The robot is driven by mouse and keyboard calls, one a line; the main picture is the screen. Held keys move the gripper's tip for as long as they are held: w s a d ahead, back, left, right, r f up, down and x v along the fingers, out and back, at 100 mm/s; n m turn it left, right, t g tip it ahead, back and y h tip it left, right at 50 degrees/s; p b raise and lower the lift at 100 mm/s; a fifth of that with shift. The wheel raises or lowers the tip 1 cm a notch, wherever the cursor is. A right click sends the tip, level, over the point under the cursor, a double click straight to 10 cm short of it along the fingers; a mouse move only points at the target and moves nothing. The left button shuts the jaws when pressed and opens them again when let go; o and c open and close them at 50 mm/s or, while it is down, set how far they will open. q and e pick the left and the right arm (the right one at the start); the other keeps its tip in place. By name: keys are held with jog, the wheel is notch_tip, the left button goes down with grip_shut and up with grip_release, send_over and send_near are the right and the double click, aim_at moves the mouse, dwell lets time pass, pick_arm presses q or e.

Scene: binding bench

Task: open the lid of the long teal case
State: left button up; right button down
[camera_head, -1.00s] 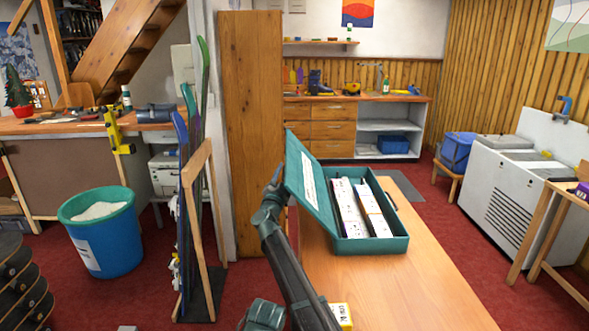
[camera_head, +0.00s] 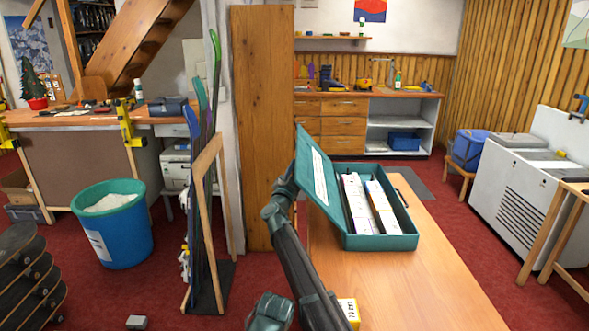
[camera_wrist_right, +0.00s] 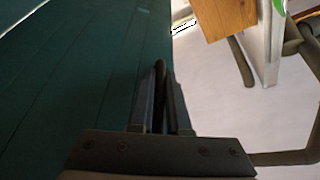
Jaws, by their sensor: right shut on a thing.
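The long teal case (camera_head: 385,243) lies on the wooden bench in the head view. Its lid (camera_head: 311,160) stands open along the left side, leaning outward to the left, with a white label on its inner face. Two white strip-like items (camera_head: 357,205) lie inside. My right arm reaches up beside the lid's outer side; its gripper is mostly hidden there in the head view. In the right wrist view the right gripper (camera_wrist_right: 161,92) is shut, with a dark strip between its fingers, beside the teal lid surface (camera_wrist_right: 75,75).
A yellow box (camera_head: 348,309) lies on the bench's near left edge. Skis in a wooden rack (camera_head: 213,180) and a blue bucket (camera_head: 122,235) stand on the floor to the left. The bench top (camera_head: 430,285) is clear in front of the case.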

dwell(0.9)
jog(key=shift+d+r+p, duration=0.2)
jog(key=shift+r+p, duration=0.1)
jog(key=shift+p, duration=0.05)
jog(key=d+r+m+p, duration=0.2)
jog(key=d+r+m+g+h+p, duration=0.1)
jog(key=d+m+p, duration=0.1)
jog(key=d+p, duration=0.1)
jog(key=d+r+m+g+p, duration=0.1)
jog(key=d+r+m+p, duration=0.1)
jog(key=p, duration=0.1)
jog(key=shift+s+d+r+h, duration=0.15)
jog(key=shift+d+r+h, duration=0.15)
jog(key=shift+d+f+m+p, duration=0.1)
jog(key=shift+d+m+p, duration=0.2)
jog(key=shift+d+m, duration=0.1)
jog(key=c, duration=0.9)
grip_release()
jog(key=shift+s, duration=0.1)
